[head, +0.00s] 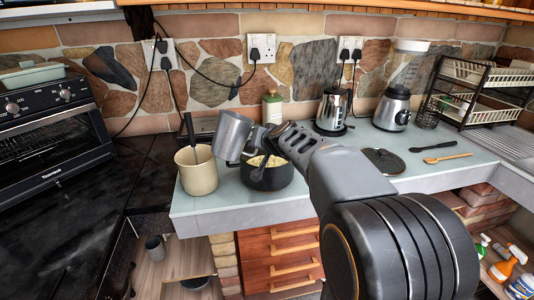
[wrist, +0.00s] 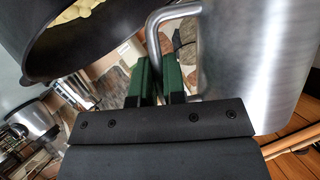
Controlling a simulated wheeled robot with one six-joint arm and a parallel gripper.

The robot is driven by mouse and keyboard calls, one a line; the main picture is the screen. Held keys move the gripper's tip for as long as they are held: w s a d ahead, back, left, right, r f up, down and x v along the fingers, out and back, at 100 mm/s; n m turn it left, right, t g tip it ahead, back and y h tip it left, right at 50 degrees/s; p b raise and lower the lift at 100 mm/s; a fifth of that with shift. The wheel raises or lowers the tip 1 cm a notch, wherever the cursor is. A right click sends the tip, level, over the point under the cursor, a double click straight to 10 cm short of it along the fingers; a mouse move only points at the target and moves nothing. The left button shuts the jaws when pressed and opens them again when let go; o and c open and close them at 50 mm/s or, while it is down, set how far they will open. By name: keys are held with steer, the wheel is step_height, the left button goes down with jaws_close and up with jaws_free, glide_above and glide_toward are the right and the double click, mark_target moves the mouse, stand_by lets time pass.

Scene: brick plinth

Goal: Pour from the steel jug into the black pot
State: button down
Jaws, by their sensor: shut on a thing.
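The steel jug (head: 233,136) hangs above the counter in the head view, up and left of the black pot, leaning slightly. My gripper (head: 257,138) is shut on its handle. In the wrist view the jug (wrist: 262,60) fills the right side, and its handle passes between the green fingers of my gripper (wrist: 160,80). The black pot (head: 268,180) stands on the counter with pale yellow pieces inside. It also shows at the upper left of the wrist view (wrist: 75,48). The jug's inside is hidden, and no stream shows.
A beige crock (head: 197,172) with a utensil stands just left of the pot. A dish rack (head: 480,90) is at right. Two spoons (head: 440,158) lie on the right counter.

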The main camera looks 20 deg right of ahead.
mark_target(256, 152)
steer(key=shift+w+d+r+m+y+p, duration=0.1)
steer(key=shift+d+r+m+y+p, duration=0.05)
steer(key=shift+d+m+y+p, duration=0.4)
steer(key=shift+a+f+m+y, duration=0.25)
steer(key=shift+f+m+y, duration=0.3)
steer(key=shift+f, duration=0.15)
steer(key=shift+p, duration=0.3)
steer(key=shift+a+f+m+y+p, duration=0.35)
steer(key=shift+f+m+y+p, duration=0.1)
steer(key=shift+f+m+y, duration=0.15)
steer(key=shift+a+r+m+y+p, duration=0.3)
steer(key=shift+m+y+p, duration=0.1)
steer(key=shift+p, duration=0.9)
steer(key=shift+s+a+f+m+y+p, duration=0.2)
steer(key=shift+a+f+m+y+p, duration=0.1)
steer(key=shift+f+m+y+p, duration=0.4)
steer(key=shift+w+d+r+m+y+p, duration=0.1)
steer(key=shift+d+r+m+y+p, duration=0.3)
steer(key=shift+p, duration=1.5)
steer(key=shift+a+r+m+t+y+b, duration=0.3)
steer(key=shift+r+m+y+b, duration=0.35)
steer(key=shift+m+y+b, duration=0.35)
stand_by(1.0)
